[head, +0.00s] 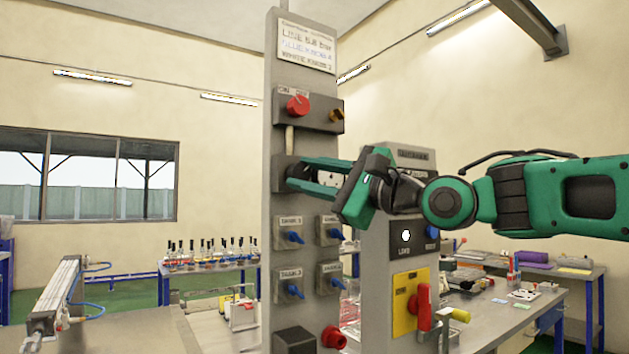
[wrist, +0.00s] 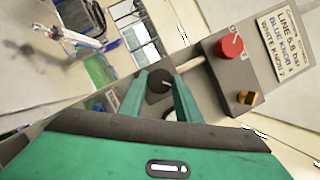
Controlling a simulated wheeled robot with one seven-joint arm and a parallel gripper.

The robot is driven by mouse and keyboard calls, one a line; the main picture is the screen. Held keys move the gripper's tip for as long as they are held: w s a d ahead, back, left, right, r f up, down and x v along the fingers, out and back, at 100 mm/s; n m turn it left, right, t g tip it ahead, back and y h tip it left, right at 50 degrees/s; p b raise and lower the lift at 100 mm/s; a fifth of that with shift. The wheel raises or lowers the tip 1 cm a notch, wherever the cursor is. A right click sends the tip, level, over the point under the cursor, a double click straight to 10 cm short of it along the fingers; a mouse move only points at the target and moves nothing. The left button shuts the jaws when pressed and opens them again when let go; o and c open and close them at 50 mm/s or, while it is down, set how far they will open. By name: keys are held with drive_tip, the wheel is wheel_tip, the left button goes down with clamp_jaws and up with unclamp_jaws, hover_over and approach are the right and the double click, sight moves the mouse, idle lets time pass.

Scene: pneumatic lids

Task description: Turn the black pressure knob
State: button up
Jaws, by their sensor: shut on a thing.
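The black pressure knob (wrist: 159,84) sits on the grey panel column (head: 268,130), below the box with the red knob. In the wrist view it lies between the two green fingers of my gripper (wrist: 160,80), which is shut on it. In the head view my gripper (head: 299,175) reaches in from the right, with its fingertips at the panel. There the fingers mostly hide the knob, and I cannot tell its exact turn.
Above are a red knob (head: 298,105), a small yellow-brown knob (wrist: 247,97) and a white label plate (head: 306,47). Several blue-handled valves (head: 290,237) sit below my gripper. A second grey post (head: 408,240) with a yellow-and-red switch (head: 411,300) stands close on the right.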

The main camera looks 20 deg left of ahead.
drive_tip(key=shift+w+d+f+m+t, duration=0.15)
drive_tip(key=shift+w+f+m+t, duration=0.15)
drive_tip(key=shift+m, duration=0.2)
drive_tip(key=o, duration=1.1)
drive_tip(key=shift+c, duration=0.2)
drive_tip(key=shift+s+r, duration=0.15)
drive_tip(key=v, duration=1)
drive_tip(key=shift+d, duration=0.3)
drive_tip(key=shift+f, duration=0.25)
